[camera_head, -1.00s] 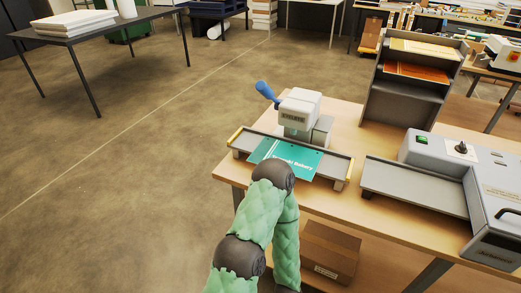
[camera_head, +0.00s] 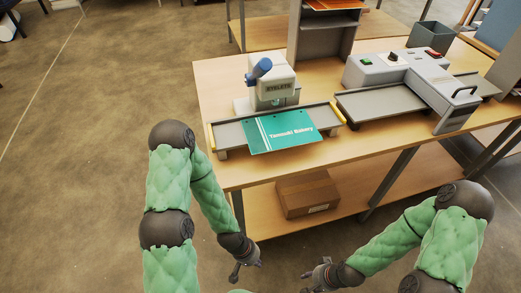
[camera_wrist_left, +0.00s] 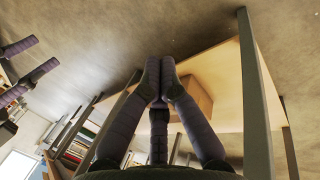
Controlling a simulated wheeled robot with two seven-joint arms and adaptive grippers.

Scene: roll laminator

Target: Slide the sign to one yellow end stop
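The teal sign (camera_head: 282,131) with white lettering lies on the grey tray (camera_head: 230,134) of the eyelet press (camera_head: 270,85), its front part overhanging the tray's front edge. One yellow end stop (camera_head: 211,136) is at the tray's left end, the other (camera_head: 339,114) at its right end. The sign lies between them, apart from the left stop and nearer the right one. My left gripper (camera_head: 246,272) hangs low in front of the table, empty and seemingly open. My right gripper (camera_head: 314,275) is low to its right, open and empty; its fingers also show in the left wrist view (camera_wrist_left: 28,68).
A laminator (camera_head: 410,80) with a grey feed tray (camera_head: 380,103) stands on the table to the right. A grey rack (camera_head: 320,40) stands behind. A cardboard box (camera_head: 307,194) sits on the lower shelf, and table legs stand near my grippers.

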